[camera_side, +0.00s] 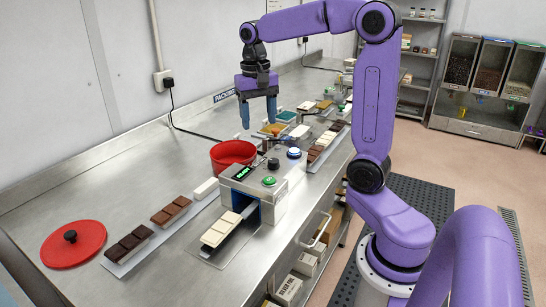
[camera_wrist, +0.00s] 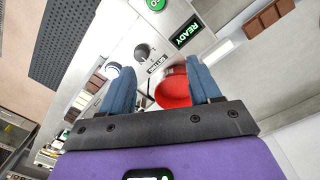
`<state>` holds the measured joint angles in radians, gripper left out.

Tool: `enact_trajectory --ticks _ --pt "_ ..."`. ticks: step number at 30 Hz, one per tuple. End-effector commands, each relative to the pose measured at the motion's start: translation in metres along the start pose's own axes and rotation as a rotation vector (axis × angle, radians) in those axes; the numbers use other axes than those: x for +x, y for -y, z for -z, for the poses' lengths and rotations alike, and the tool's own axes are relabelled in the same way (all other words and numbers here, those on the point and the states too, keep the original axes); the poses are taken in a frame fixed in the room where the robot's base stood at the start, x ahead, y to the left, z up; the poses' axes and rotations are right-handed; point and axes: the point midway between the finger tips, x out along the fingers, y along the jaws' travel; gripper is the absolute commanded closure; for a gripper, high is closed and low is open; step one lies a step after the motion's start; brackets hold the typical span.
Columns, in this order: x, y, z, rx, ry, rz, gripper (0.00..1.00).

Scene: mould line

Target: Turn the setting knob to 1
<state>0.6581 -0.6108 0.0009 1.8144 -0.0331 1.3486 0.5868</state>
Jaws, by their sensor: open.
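The setting knob (camera_wrist: 142,52) is a dark round knob with a pale mark, on the grey top panel of the machine (camera_side: 275,198). In the wrist view a "SETTING" label (camera_wrist: 157,65) is beside it; I cannot read which number it points to. In the side view the knob (camera_side: 273,163) is a small black shape behind the green button (camera_side: 269,181). My gripper (camera_side: 258,122) is open and empty, pointing down, above and behind the machine. In the wrist view its blue fingers (camera_wrist: 158,65) are spread wide, with the knob ahead of them, apart from both.
A red pot (camera_side: 232,153) stands behind the machine. Chocolate bars (camera_side: 128,245) and a red lid (camera_side: 72,243) lie left.

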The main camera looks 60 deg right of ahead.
Motion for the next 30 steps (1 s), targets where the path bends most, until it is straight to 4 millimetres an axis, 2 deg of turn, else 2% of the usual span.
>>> enact_trajectory --ticks 3,6,10,14,20,30 --pt "-0.008 -0.022 0.024 0.167 0.006 -0.005 0.37" --pt "-0.013 -0.037 0.037 0.267 0.011 -0.008 0.37" --pt "-0.016 -0.048 0.045 0.339 0.015 -0.012 0.37" --pt "-0.013 -0.051 0.046 0.357 0.017 -0.013 0.37" --pt "0.012 -0.052 0.045 0.356 0.019 -0.014 0.37" --pt "0.076 -0.052 0.044 0.353 0.02 -0.015 0.37"
